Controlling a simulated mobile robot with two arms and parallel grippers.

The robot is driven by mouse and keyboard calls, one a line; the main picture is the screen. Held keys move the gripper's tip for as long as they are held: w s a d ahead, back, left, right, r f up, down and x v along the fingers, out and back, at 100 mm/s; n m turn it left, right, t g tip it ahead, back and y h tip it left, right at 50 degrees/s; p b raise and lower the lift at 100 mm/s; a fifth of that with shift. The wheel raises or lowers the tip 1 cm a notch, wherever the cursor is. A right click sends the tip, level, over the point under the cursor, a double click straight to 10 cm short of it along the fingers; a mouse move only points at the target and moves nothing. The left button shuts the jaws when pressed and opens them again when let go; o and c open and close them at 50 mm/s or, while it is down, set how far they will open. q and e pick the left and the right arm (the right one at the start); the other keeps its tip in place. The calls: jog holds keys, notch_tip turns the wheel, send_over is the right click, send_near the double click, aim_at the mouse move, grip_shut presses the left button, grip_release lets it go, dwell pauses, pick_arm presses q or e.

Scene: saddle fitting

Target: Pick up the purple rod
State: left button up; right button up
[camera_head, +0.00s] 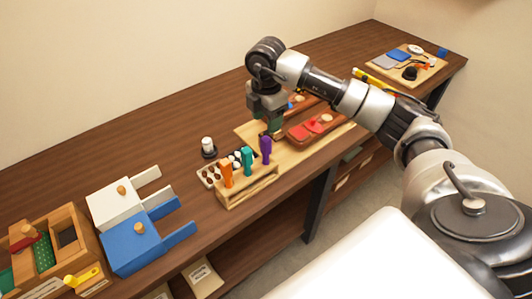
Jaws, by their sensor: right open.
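The purple rod (265,147) stands upright in a small wooden rack (248,192), at its right end. A teal rod (247,160) and an orange rod (226,175) stand in the same rack to its left. My right gripper (271,130) points down just above and slightly right of the purple rod's top. It is open, with nothing seen between its fingers. The gripper's dark body hides part of the board behind it. My left gripper is not in view.
A red tray (312,128) sits on a light board to the right. White (112,207) and blue (140,248) boxes stand at left. Open tabletop lies behind the rack.

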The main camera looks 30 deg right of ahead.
aim_at(266, 139)
notch_tip(266, 139, down, 4)
jog(key=shift+f+p, duration=0.15)
jog(key=shift+p, duration=0.3)
jog(key=shift+f+p, duration=0.3)
notch_tip(266, 139, down, 4)
jog(key=shift+a+r+p, duration=0.1)
jog(key=shift+r+p, duration=0.1)
jog(key=shift+p, duration=0.7)
jog(key=shift+f, duration=0.55)
grip_shut()
jog(key=shift+r, duration=0.1)
